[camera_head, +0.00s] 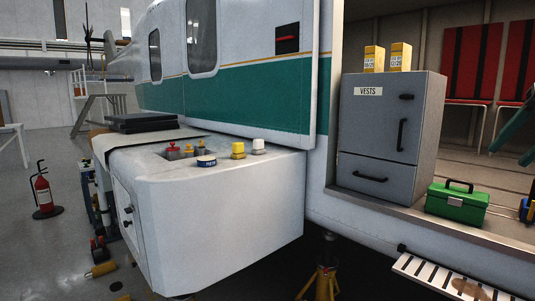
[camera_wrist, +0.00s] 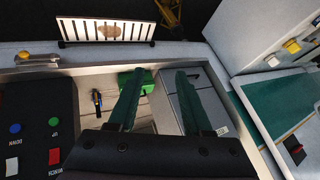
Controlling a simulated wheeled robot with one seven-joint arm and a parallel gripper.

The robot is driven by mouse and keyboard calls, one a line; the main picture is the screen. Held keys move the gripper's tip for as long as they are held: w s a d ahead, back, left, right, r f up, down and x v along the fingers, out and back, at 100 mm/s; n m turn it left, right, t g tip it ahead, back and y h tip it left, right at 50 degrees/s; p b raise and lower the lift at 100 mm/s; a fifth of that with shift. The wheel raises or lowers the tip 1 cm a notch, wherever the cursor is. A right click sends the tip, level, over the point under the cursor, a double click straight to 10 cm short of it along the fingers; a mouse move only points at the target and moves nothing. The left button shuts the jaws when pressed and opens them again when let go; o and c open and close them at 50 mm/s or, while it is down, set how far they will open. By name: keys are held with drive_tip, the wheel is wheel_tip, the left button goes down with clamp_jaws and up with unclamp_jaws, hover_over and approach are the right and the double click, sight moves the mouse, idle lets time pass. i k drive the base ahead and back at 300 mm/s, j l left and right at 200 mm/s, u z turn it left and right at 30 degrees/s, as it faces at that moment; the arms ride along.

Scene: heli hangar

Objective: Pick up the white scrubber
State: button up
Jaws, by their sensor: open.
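A small white block-like piece, which looks like the white scrubber (camera_head: 258,146), stands on the white side housing (camera_head: 225,215) of the helicopter, right of a yellow one. It also shows small near the upper right in the wrist view (camera_wrist: 273,61). My gripper (camera_wrist: 160,74) is open and empty, its two dark green fingers spread over the cabin doorway, well apart from the scrubber. In the head view only a dark green part shows at the right edge, probably a finger.
A yellow piece (camera_head: 238,150), a blue-labelled roll (camera_head: 206,161) and small red and brass pieces (camera_head: 173,152) stand near the scrubber. The grey vests cabinet (camera_head: 385,140) and green toolbox (camera_head: 456,204) stand in the doorway. A button panel (camera_wrist: 32,125) is left in the wrist view.

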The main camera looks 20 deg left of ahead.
sight(259, 144)
drive_tip(key=i+j+u, duration=0.2)
drive_tip(key=i+j, duration=0.2)
drive_tip(key=i+j+u, duration=0.45)
drive_tip(key=i, duration=0.4)
drive_tip(key=i+j+u, duration=0.2)
drive_tip(key=i, duration=0.25)
